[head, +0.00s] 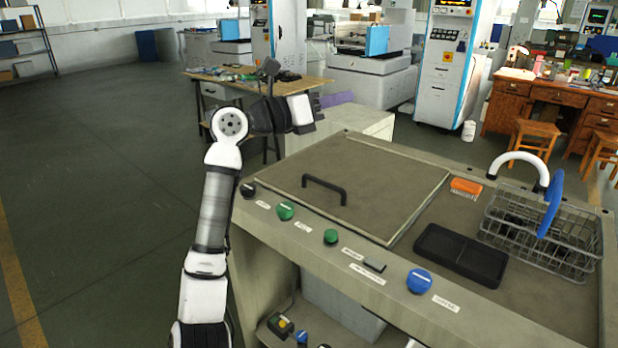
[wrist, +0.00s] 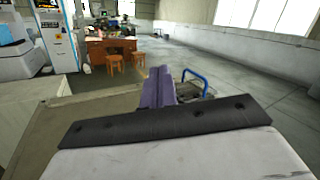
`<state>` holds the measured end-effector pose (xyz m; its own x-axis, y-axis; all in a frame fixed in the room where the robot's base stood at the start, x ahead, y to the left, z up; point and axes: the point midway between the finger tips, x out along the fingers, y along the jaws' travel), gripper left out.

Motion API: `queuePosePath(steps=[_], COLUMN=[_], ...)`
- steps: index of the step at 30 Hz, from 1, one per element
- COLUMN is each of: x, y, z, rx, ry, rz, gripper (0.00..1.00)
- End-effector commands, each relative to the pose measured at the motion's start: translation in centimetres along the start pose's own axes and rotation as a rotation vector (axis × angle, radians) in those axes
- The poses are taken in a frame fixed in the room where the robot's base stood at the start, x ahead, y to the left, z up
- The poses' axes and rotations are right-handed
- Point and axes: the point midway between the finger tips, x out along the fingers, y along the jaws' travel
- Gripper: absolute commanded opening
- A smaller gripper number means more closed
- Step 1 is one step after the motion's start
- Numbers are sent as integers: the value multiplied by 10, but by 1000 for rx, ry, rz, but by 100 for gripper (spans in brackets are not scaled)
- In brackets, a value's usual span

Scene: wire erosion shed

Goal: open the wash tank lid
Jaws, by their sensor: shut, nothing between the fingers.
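The wash tank lid (head: 375,180) is a flat grey-brown panel lying shut, flush in the top of the wash bench. Its black bar handle (head: 325,187) stands up near its front left part, and nothing touches it. My gripper (head: 338,99) has purple fingers and is held above and behind the lid's far left corner, apart from lid and handle. In the wrist view, its purple fingers (wrist: 158,88) are together and empty. They point across the bench toward the far room. The handle does not show clearly in the wrist view.
Right of the lid are an orange brush (head: 466,188), a black tray (head: 460,255) and a wire basket (head: 575,250) with a blue handle. A white curved spout (head: 520,158) rises behind them. Knobs line the front panel (head: 290,225). Open floor (head: 100,200) lies to the left.

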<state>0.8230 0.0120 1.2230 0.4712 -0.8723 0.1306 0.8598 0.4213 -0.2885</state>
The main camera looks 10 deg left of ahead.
Motion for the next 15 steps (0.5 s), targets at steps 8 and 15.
queuePosePath(steps=[8, 15], x=[-36, -68], y=[163, 194], z=[-125, -149], rx=[82, 78], ry=[791, 967], rz=[495, 606], gripper=[0, 0])
